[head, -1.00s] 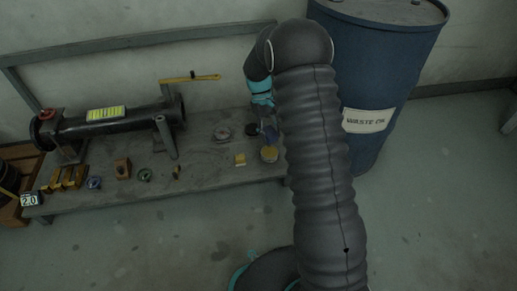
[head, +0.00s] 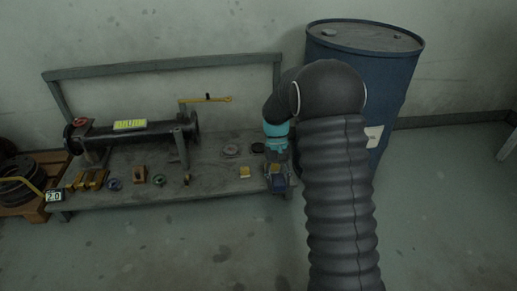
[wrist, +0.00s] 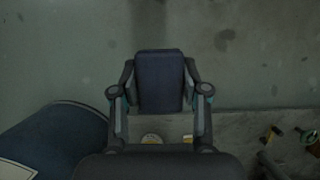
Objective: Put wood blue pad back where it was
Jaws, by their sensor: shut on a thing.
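The dark blue pad (wrist: 160,82) is between the two fingers of my gripper (wrist: 160,92) in the wrist view, with both fingers touching its sides. In the head view the blue pad (head: 279,183) shows small below my gripper (head: 278,172), at the right front end of the grey bench (head: 215,178). In the wrist view the pad appears over the floor just past the bench edge (wrist: 235,117). Its height above the bench or floor is hard to tell.
A yellow block (head: 245,172), a grey disc (head: 231,150) and a black disc (head: 257,148) lie on the bench near my gripper. A pipe (head: 150,130) and small parts are at left. A blue drum (head: 395,95) stands close on the right. Floor in front is clear.

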